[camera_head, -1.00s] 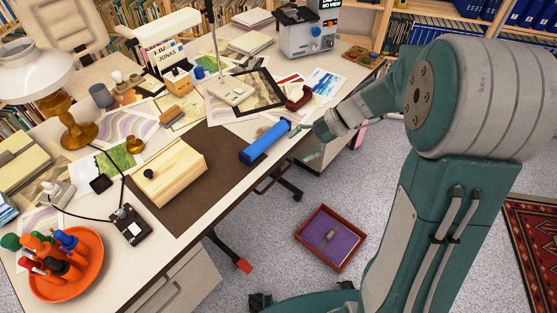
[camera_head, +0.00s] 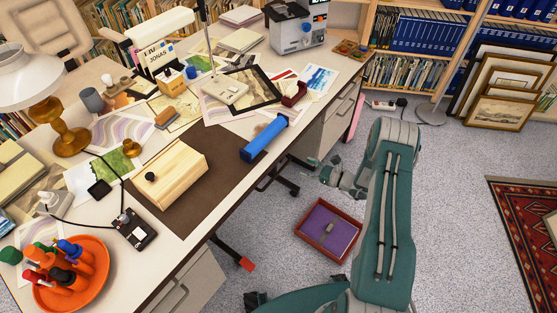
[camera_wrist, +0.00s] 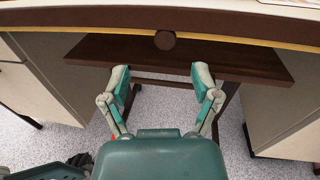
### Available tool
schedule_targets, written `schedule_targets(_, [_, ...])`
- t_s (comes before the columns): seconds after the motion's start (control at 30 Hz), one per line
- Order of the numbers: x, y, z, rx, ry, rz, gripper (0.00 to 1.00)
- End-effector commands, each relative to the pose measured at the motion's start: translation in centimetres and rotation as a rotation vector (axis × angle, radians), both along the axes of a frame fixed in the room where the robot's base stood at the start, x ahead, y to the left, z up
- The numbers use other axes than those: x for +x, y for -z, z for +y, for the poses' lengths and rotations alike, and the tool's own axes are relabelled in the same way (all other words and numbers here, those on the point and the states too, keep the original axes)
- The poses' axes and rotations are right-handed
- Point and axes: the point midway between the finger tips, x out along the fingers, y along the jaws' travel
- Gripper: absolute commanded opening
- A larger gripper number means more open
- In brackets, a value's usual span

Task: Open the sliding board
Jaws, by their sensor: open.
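A dark brown board (camera_wrist: 240,64) lies under the desk edge (camera_wrist: 60,18) in the wrist view, between two pale cabinets. A round brown knob (camera_wrist: 165,40) shows at the middle, just under the edge; I cannot tell whether it belongs to the board. My gripper (camera_wrist: 162,78) is open and empty, its two fingers apart below the knob and not touching it. In the head view my gripper (camera_head: 325,173) is low beside the desk's near side, above the floor. The board and knob are hidden there by the desk top.
The desk top holds a pale wooden box (camera_head: 180,170), a blue bar (camera_head: 264,138) and an orange tray (camera_head: 90,290) of several coloured pieces. A red tray (camera_head: 329,228) lies on the floor below my gripper. Open floor lies right of my arm.

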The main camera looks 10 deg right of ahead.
Motion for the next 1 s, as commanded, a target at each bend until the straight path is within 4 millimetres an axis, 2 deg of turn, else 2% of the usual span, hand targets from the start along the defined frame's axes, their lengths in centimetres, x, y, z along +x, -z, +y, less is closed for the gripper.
schedule_targets(0.03, [-0.2, 1.1, -0.4, 0.018, 0.026, 0.009, 0.79])
schedule_targets(0.1, [-0.2, 1.8, -0.7, 0.034, 0.049, 0.015, 0.79])
schedule_targets(0.27, [0.2, 2.2, -0.3, 0.041, 0.059, 0.017, 0.79])
schedule_targets(0.7, [5.1, 2.1, 5.6, 0.04, 0.055, 0.016, 0.79])
schedule_targets(1.0, [6.7, 2.1, 7.4, 0.04, 0.058, 0.017, 0.79])
